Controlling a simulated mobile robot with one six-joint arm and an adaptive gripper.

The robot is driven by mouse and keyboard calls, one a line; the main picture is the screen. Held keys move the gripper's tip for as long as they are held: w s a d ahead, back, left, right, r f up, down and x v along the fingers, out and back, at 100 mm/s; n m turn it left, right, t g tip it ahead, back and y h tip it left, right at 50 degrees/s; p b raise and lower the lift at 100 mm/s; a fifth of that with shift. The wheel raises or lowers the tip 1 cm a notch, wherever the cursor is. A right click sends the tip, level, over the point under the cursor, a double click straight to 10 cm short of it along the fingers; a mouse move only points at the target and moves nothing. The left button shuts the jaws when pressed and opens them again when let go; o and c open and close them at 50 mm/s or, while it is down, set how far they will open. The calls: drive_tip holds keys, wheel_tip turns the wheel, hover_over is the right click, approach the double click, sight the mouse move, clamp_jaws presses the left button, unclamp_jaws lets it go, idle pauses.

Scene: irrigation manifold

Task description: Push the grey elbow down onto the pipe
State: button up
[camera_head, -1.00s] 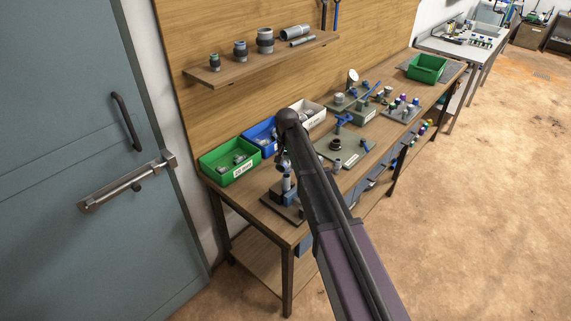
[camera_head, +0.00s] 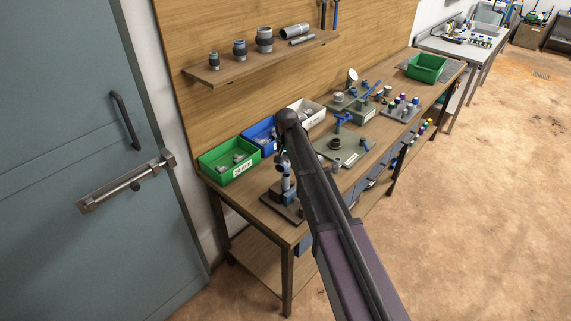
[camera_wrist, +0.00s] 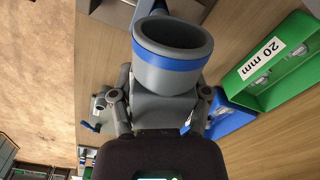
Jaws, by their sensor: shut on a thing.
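The grey elbow (camera_wrist: 170,68) fills the top middle of the wrist view, with its round open mouth and blue band facing the camera. My gripper (camera_wrist: 160,106) is shut on the elbow's body, one finger on each side. In the head view, a small upright pipe stand (camera_head: 287,184) with a dark base (camera_head: 281,205) is at the near end of the bench, just below my gripper. My arm hides much of the gripper and elbow there. I cannot tell how far the elbow sits over the pipe, as the joint is hidden.
A green bin (camera_head: 229,172) marked 20 mm, a blue bin (camera_head: 264,148) and a white bin (camera_head: 309,121) line the wall side. A grey-green board (camera_head: 353,150) with fittings lies right of my arm. A shelf (camera_head: 228,76) hangs above.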

drive_tip(key=shift+f+b, duration=2.15)
idle(3.4)
drive_tip(key=o, duration=1.2)
drive_tip(key=shift+r, duration=0.15)
drive_tip(key=shift+r+p, duration=3.4)
drive_tip(key=shift+p, duration=0.15)
